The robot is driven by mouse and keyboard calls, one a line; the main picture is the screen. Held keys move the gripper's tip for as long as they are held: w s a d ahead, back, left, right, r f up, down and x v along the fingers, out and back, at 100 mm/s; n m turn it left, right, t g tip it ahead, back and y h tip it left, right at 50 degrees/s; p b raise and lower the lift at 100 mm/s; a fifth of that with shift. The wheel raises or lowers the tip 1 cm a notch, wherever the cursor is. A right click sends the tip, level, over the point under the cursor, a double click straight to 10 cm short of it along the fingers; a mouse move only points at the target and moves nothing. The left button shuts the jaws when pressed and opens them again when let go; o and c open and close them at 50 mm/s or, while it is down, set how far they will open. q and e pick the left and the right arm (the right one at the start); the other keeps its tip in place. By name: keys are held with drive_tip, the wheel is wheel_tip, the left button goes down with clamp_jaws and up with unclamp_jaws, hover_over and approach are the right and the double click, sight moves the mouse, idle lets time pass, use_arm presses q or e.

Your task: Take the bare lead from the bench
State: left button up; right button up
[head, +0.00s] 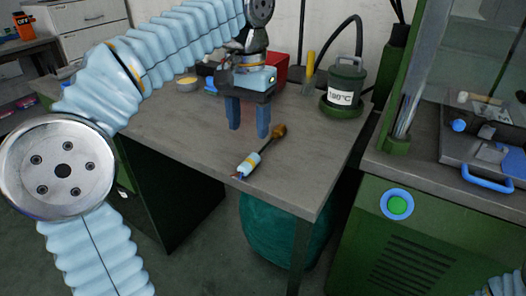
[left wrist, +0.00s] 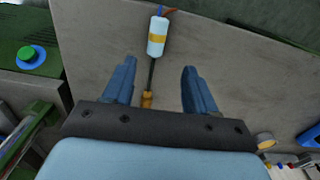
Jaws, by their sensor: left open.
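The bare lead (head: 248,165) lies on the grey bench (head: 190,138) near its front edge. It has a light blue sleeve with a yellow band, thin coloured wire ends, a dark thin shaft and a brown-orange far end. It also shows in the left wrist view (left wrist: 157,37), where its shaft runs down between the fingers. My left gripper (head: 248,132) points down with its blue fingers apart and empty, above the bench near the lead. In the left wrist view the open fingers (left wrist: 158,68) stand either side of the lead's line. My right gripper is out of view.
A green pot marked 190°C (head: 347,82), a yellow cylinder (head: 309,70) and a red box (head: 280,70) stand at the back. A green machine (head: 420,235) with a green button is at the right. The bench front around the lead is clear.

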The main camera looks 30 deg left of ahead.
sight(252, 156)
use_arm(q)
drive_tip(key=f, duration=0.5)
drive_tip(key=f+b, duration=0.1)
drive_tip(key=f, duration=0.2)
drive_tip(key=shift+d, duration=0.35)
drive_tip(key=shift+r, duration=0.1)
clamp_jaws()
